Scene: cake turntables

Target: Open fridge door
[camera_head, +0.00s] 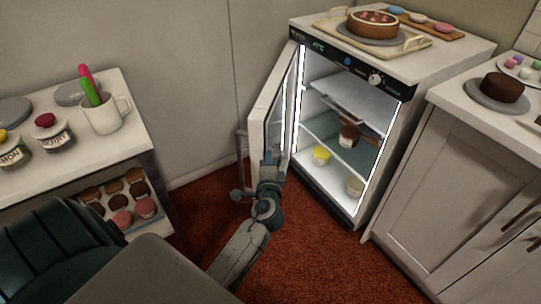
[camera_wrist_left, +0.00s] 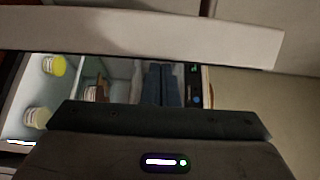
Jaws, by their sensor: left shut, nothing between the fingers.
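The small fridge (camera_head: 396,112) stands against the wall with its lit inside showing. Its glass-panelled door (camera_head: 270,105) is swung well open to the left, with a bar handle (camera_head: 242,160) on its outer side. My left gripper (camera_head: 268,160) is shut and empty, at the lower part of the door on its inner side; I cannot tell whether it touches. In the left wrist view its dark fingers (camera_wrist_left: 161,85) are together, with the pale door edge (camera_wrist_left: 140,34) across the top of the picture. My right gripper is not in view.
Inside the fridge are a yellow-lidded jar (camera_head: 321,156) and other jars on shelves. A cake (camera_head: 374,24) on a tray tops the fridge. A counter (camera_head: 72,155) with jars and a mug is left; a cabinet (camera_head: 455,180) is right. Red carpet lies between.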

